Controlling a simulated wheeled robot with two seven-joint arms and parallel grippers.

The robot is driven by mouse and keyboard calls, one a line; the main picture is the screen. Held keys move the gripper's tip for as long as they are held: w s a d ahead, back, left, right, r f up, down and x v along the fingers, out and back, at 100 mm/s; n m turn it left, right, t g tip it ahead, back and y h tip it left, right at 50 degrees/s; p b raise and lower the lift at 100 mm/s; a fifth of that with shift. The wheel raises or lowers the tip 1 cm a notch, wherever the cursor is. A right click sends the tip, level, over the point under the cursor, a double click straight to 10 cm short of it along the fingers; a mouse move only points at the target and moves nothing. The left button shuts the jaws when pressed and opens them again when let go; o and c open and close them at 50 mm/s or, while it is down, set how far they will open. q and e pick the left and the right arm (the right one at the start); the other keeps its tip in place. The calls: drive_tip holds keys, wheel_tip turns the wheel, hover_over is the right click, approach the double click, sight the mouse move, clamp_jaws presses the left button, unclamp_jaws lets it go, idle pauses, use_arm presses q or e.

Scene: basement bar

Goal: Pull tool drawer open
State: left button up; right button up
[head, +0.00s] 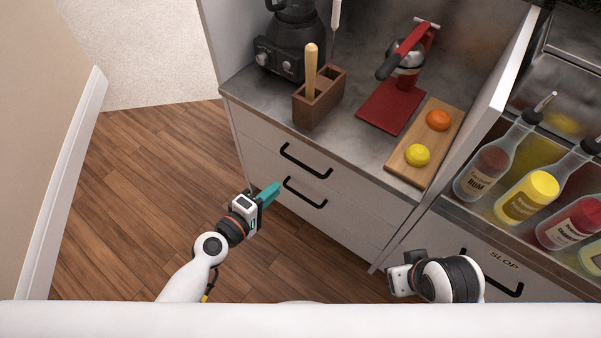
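A white cabinet holds an upper drawer with a black bar handle (305,161) and a lower drawer with a similar black handle (305,192). Both drawers look shut. No label tells which is the tool drawer. My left gripper (271,192) has teal fingers and points at the left end of the lower handle, close to it. I cannot tell whether it touches the handle or how far its fingers are apart. My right gripper (393,281) is low in front of the cabinet's right side, its fingers hidden from view.
On the grey counter (345,138) stand a blender (292,45), a wooden tool holder (318,98), a red press (392,105) and a cutting board (408,178) with two fruits. Bottles (527,197) stand at right. Wood floor (150,170) is clear at left.

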sight(301, 164)
use_arm(q)
drive_tip(key=x, duration=0.8)
drive_tip(key=b+x, duration=0.1)
drive_tip(key=x, duration=0.3)
drive_tip(key=shift+d+r, duration=0.15)
drive_tip(key=shift+r, duration=0.25)
drive_tip(key=shift+c, duration=0.3)
clamp_jaws()
